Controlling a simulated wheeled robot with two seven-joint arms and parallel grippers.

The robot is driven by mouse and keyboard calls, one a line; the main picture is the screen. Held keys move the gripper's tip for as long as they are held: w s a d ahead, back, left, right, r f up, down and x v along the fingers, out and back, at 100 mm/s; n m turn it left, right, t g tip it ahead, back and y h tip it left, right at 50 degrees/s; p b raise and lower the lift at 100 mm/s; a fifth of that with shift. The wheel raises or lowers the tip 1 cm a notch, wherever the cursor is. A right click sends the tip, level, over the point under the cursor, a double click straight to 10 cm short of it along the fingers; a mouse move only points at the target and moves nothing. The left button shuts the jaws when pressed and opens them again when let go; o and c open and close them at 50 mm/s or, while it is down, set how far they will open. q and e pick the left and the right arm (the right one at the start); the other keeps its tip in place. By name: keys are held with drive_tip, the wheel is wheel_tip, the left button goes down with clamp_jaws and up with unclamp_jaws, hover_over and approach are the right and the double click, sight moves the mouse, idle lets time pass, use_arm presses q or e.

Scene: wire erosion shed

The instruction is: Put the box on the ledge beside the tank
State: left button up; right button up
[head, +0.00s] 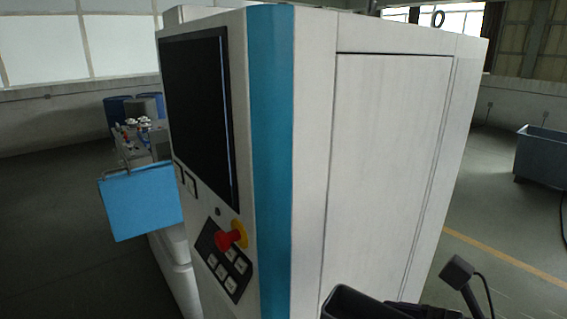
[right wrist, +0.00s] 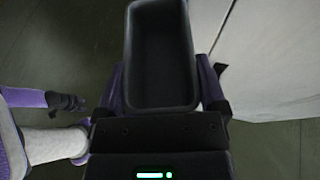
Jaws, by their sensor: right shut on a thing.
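The box is a black open-topped container (right wrist: 160,55), empty as far as I see. In the right wrist view my right gripper (right wrist: 162,82) has one finger on each side of it and is shut on it. The box's dark rim (head: 352,302) also shows at the bottom of the head view, in front of the white cabinet. A blue panel (head: 140,202) hangs at the machine's left side; I cannot tell whether it belongs to the tank. No ledge is clearly visible. A dark hand on a purple arm, seemingly my left gripper (right wrist: 66,102), shows in the right wrist view; its jaws are unclear.
A tall white machine cabinet (head: 390,150) with a blue corner strip, screen (head: 197,110) and red stop button (head: 228,239) fills the middle, close to the box. A grey tub (head: 540,157) stands at the right. Floor is open at the far left and right.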

wheel_tip(320, 180, down, 29)
drive_tip(key=b, duration=2.5)
drive_tip(key=shift+w, duration=0.2)
